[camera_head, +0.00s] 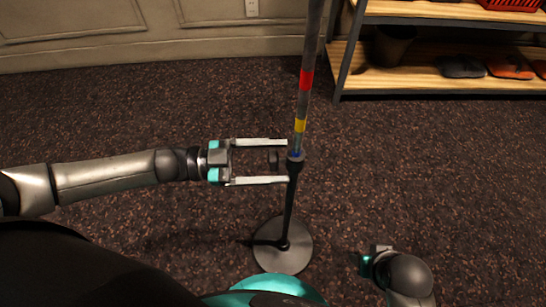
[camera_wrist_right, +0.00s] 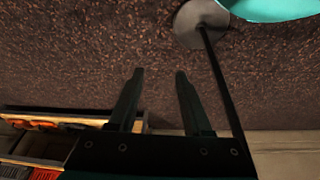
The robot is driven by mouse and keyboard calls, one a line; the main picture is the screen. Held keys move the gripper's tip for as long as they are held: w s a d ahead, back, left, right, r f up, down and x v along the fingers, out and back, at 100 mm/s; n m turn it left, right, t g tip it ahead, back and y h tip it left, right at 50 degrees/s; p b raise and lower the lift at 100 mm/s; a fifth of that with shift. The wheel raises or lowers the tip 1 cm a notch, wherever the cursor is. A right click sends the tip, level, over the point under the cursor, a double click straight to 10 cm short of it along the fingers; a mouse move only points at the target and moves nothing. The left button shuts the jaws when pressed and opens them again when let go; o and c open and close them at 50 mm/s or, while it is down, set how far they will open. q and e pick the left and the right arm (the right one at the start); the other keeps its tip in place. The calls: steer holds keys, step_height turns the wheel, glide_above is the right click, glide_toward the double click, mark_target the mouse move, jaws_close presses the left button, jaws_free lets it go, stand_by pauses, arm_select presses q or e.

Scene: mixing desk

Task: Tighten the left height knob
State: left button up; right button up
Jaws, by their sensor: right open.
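A stand has a thin dark pole (camera_head: 289,205) rising from a round grey base (camera_head: 292,262). Its upper tube carries a red band (camera_head: 306,80) and a yellow band (camera_head: 300,126). A small dark knob (camera_head: 273,159) sticks out to the left of the collar (camera_head: 296,159). My left gripper (camera_head: 288,162) is open, level, with one finger on each side of the knob and gaps to both. My right gripper (camera_wrist_right: 160,73) is open and empty in the wrist view, left of the pole; in the head view only its wrist shows, right of the base.
A wooden shelf (camera_head: 440,80) with a dark bin (camera_head: 393,45), shoes (camera_head: 510,68) and a red basket (camera_head: 512,4) stands at the back right. A panelled wall (camera_head: 150,45) runs behind. The dark speckled carpet around the stand is clear.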

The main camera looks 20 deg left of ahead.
arm_select(q)
steer(key=shift+o, duration=0.2)
steer(key=shift+a, duration=0.1)
steer(key=shift+s+a, duration=0.1)
steer(key=shift+a, duration=0.2)
steer(key=p+v, duration=0.2)
steer(key=v, duration=1.2)
steer(key=shift+a, duration=0.2)
arm_select(e)
steer(key=shift+g, duration=0.4)
steer(key=f, duration=0.1)
steer(key=s+f, duration=0.2)
steer(key=f, duration=0.1)
steer(key=shift+d+f, duration=0.1)
steer(key=shift+d, duration=0.05)
arm_select(q)
steer(key=shift+r, duration=0.1)
